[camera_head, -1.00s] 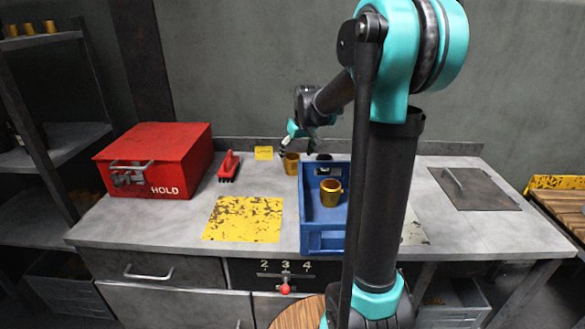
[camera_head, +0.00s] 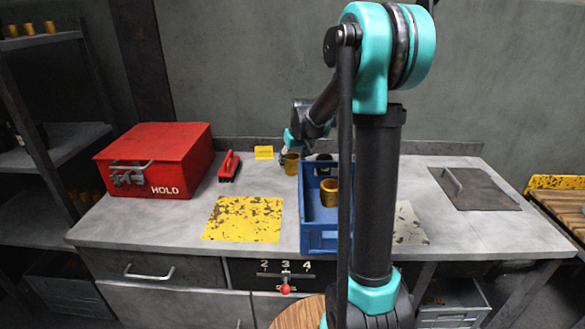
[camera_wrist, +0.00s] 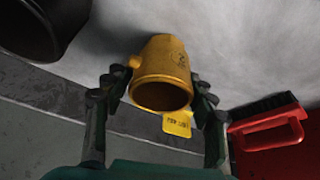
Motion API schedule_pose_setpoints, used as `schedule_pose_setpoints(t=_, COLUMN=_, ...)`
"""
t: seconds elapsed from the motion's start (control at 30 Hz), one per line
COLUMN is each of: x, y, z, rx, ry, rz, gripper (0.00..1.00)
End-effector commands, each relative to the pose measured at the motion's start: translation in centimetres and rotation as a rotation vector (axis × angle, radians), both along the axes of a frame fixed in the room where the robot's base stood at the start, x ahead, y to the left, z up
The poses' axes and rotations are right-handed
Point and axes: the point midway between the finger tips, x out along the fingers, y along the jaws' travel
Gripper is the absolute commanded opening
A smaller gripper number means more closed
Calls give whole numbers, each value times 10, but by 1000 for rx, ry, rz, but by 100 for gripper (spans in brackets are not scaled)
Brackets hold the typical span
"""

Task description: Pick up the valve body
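A brass-coloured valve body (camera_head: 291,164) stands on the bench just left of the blue crate. In the wrist view the valve body (camera_wrist: 165,65) shows its round open mouth and a small side stub. My gripper (camera_wrist: 160,88) is open, with one finger on each side of the valve body. Small gaps seem to remain at the fingers; contact cannot be made out. In the head view my gripper (camera_head: 286,157) is small and partly hidden by my arm. A second brass-coloured part (camera_head: 329,187) stands inside the blue crate.
The blue crate (camera_head: 318,242) stands close on the right. A dark round object (camera_wrist: 42,25) is near in the wrist view. A red brush (camera_head: 229,166), a red HOLD box (camera_head: 155,160) and a yellow tag (camera_head: 263,152) lie to the left. A wall (camera_head: 235,70) rises behind.

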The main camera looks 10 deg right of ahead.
Motion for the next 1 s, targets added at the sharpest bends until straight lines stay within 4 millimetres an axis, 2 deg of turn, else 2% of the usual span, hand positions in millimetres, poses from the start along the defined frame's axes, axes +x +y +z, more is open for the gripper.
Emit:
schedule_pose_setpoints(t=0.03, x=0, y=0, z=0, rx=0, ry=1, rz=0, gripper=43)
schedule_pose_setpoints(t=0.3, x=0, y=0, z=0, rx=0, ry=1, rz=0, gripper=10)
schedule_pose_setpoints(t=0.33, x=0, y=0, z=0, rx=0, ry=1, rz=0, gripper=8)
schedule_pose_setpoints(t=0.57, x=-1, y=0, z=0, rx=0, ry=1, rz=0, gripper=8)
schedule_pose_setpoints(t=0.73, x=0, y=0, z=8, rx=0, ry=1, rz=0, gripper=8)
schedule_pose_setpoints(t=0.87, x=0, y=0, z=22, rx=0, ry=0, rz=0, gripper=8)
schedule_pose_setpoints(t=1.0, x=0, y=0, z=48, rx=0, ry=0, rz=0, gripper=8)
